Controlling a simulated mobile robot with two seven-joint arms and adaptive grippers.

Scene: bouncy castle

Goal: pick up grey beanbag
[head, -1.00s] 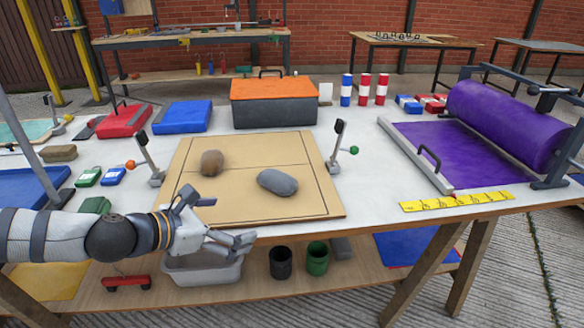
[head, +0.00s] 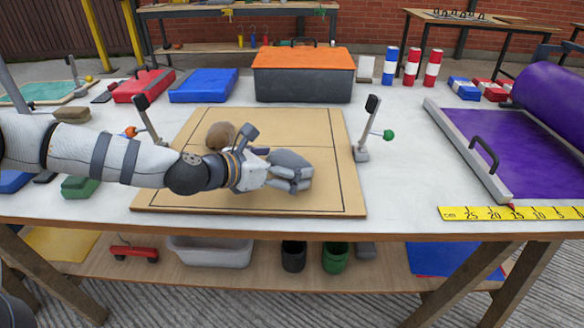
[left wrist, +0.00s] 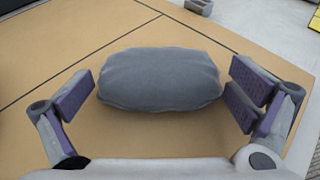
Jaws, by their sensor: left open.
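The grey beanbag (head: 292,160) lies on the tan board (head: 310,125), right of the board's middle. In the left wrist view the beanbag (left wrist: 160,78) lies across the space between my finger pads, with a gap of board at the left pad and its right end close to the right pads. My left gripper (head: 290,180) is open at the near side of the beanbag and hides part of it in the head view. It shows in the left wrist view (left wrist: 160,100) with its fingers spread wide. My right gripper is not in view.
A brown beanbag (head: 220,135) lies on the board behind my left arm. Posts with a red ball (head: 130,132) and a green ball (head: 388,135) stand at the board's sides. An orange-lidded box (head: 302,82) stands behind. A yellow ruler (head: 510,213) lies at the right front edge.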

